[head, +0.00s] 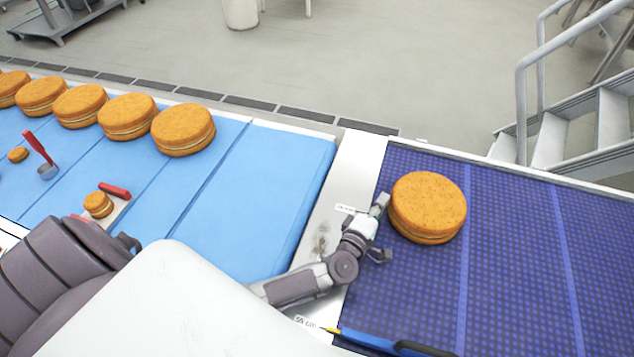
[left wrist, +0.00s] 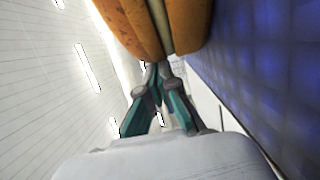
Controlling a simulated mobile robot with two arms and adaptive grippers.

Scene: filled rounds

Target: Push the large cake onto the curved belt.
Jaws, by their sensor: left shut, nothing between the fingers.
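A large orange-brown cake (head: 428,205) with a pale filling lies flat on the dark blue textured belt (head: 510,250), near its left edge. My left gripper (head: 381,203) is at the left side of this cake, over the belt's edge. Its fingers are shut with nothing between them. In the left wrist view, the fingertips (left wrist: 157,72) are right at the side of the cake (left wrist: 135,25), against it or very close; I cannot tell which. My right gripper is not in view.
A metal strip (head: 345,185) separates the dark blue belt from the light blue belt (head: 285,170). Several large cakes (head: 183,128) stand in a row there, with small cakes (head: 98,204) and a red-handled tool (head: 40,155). A long blue and black tool (head: 390,343) lies at the front.

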